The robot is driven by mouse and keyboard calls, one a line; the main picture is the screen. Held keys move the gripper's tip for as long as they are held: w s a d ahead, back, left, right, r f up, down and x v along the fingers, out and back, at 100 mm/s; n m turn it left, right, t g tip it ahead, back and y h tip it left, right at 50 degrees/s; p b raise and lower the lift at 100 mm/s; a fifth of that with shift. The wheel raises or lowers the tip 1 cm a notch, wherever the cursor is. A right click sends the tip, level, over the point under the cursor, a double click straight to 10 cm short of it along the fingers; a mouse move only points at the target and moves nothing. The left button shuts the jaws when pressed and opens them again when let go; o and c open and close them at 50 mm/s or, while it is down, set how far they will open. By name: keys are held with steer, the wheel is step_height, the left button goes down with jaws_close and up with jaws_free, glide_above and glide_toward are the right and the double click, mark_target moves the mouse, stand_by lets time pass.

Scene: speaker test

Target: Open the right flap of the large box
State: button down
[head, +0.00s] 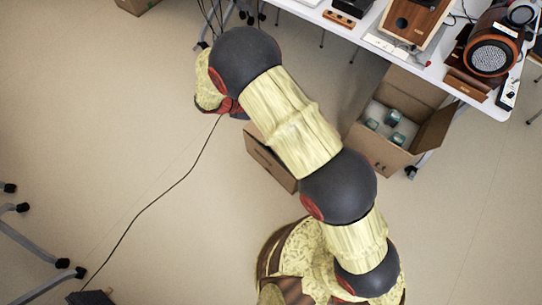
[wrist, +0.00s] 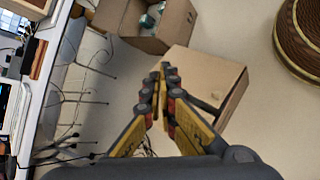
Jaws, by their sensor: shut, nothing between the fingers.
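In the head view this box (head: 268,160) is mostly hidden under my arm. The other box (head: 385,158) stands open by the table, flaps spread; it also shows at the top of the wrist view (wrist: 158,44). My gripper (wrist: 164,70) is shut and empty, its tips overlapping the near box's left edge in the picture; contact is unclear.
Several small teal items (head: 393,138) lie in the open box. A white table (head: 345,22) with speakers (head: 492,54) runs along the top right. A black cable (head: 165,190) crosses the floor at left. Metal legs (head: 30,240) stand at lower left. The floor between is clear.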

steer(key=s+a+f+n+t, duration=0.2)
steer(key=s+f+n+t, duration=0.1)
steer(key=f, duration=0.9)
steer(key=s+a+f+n+t+b, duration=0.1)
steer(key=s+a+f+n+t, duration=0.2)
steer(key=f, duration=0.8)
steer(key=s+a+f+n+t, duration=0.2)
steer(key=f+n, duration=0.2)
steer(key=f, duration=0.8)
steer(key=b+x, duration=0.3)
steer(key=x, duration=0.6)
steer(key=shift+d+y, duration=0.3)
steer(key=shift+d, duration=0.05)
